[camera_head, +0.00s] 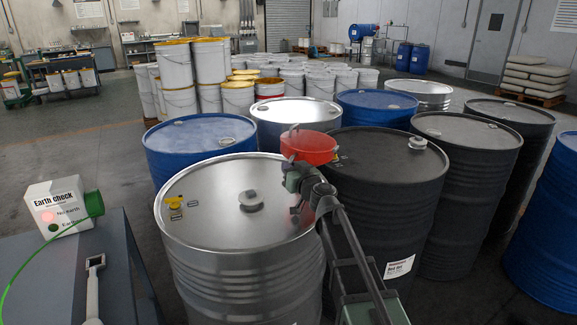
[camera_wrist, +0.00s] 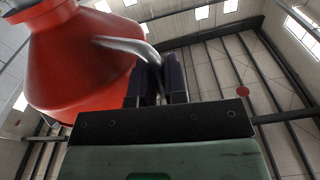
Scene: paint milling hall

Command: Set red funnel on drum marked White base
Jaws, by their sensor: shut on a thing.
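The red funnel (camera_head: 310,148) is held up near the gap between the front steel drum (camera_head: 240,235) and the dark drum (camera_head: 385,205). My gripper (camera_head: 290,168) is shut on its grey handle. In the wrist view the funnel (camera_wrist: 85,65) fills the upper left, and its handle runs between the dark fingers (camera_wrist: 160,85). The dark drum's white label (camera_head: 399,267) seems to begin with "Red". No "White base" label is readable on any drum. The steel drum has a raised bung (camera_head: 251,200) on its lid and a small yellow item (camera_head: 174,204) near its left rim.
An earth check box (camera_head: 60,207) with a green cable stands on the grey bench (camera_head: 75,270) at left. Blue (camera_head: 203,140), steel (camera_head: 297,115) and dark drums crowd behind and right. White pails (camera_head: 210,62) are stacked further back. The left floor is open.

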